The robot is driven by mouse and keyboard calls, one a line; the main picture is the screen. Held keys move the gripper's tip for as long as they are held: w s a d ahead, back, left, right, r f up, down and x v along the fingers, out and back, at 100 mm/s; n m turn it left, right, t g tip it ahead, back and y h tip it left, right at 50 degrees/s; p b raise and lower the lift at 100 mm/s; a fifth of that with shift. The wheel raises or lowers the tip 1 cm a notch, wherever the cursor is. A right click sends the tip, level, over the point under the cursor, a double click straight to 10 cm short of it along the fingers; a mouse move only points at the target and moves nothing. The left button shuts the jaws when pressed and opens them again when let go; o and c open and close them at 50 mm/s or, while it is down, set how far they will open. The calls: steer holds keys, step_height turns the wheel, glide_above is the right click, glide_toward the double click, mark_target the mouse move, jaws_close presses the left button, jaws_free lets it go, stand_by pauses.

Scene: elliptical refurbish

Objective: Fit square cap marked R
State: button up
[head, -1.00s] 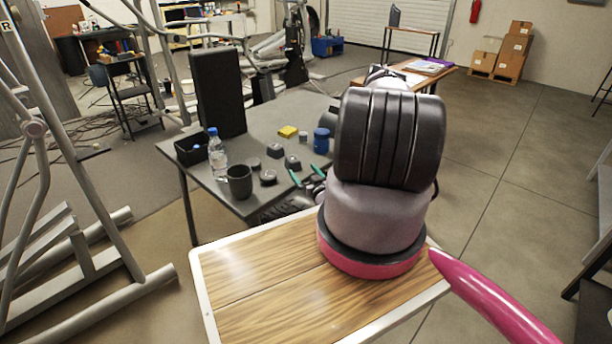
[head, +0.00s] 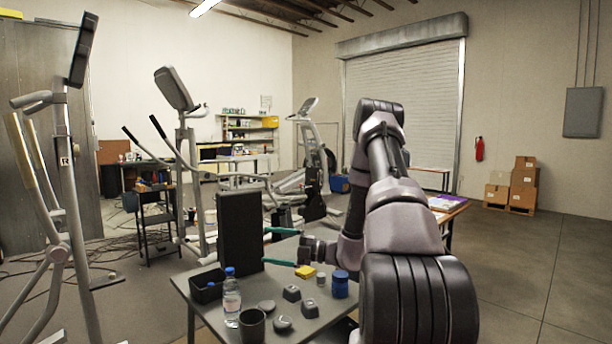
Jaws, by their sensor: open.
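Several small dark grey caps lie on the grey table. A squarish one (head: 292,293) is near the middle, with a rounder one (head: 267,305) to its left and another (head: 282,324) in front. No marking on any of them is legible. An elliptical machine (head: 76,220) stands at the left, with a small label reading R (head: 65,161) on its post. My gripper (head: 268,246) is open, its two green fingers apart and pointing left, above the table's back part near a black upright panel. I see nothing between the fingers.
More exercise machines stand behind. Open floor lies at right.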

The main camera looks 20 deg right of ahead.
steer(key=s+a+r+n+g+h, duration=0.4)
steer(key=s+r+n, duration=0.3)
steer(key=n, duration=0.4)
steer(key=s+a+r+n+g+h, duration=0.1)
steer(key=s+a+r+n+g, duration=0.35)
steer(key=s+r+n, duration=0.5)
steer(key=s+d+r+n+t+h, duration=0.6)
steer(key=s+r+n+h, duration=0.3)
steer(key=n, duration=1.1)
steer(key=shift+s+d+r, duration=0.35)
steer(key=shift+s+d, duration=0.2)
steer(key=shift+s, duration=0.65)
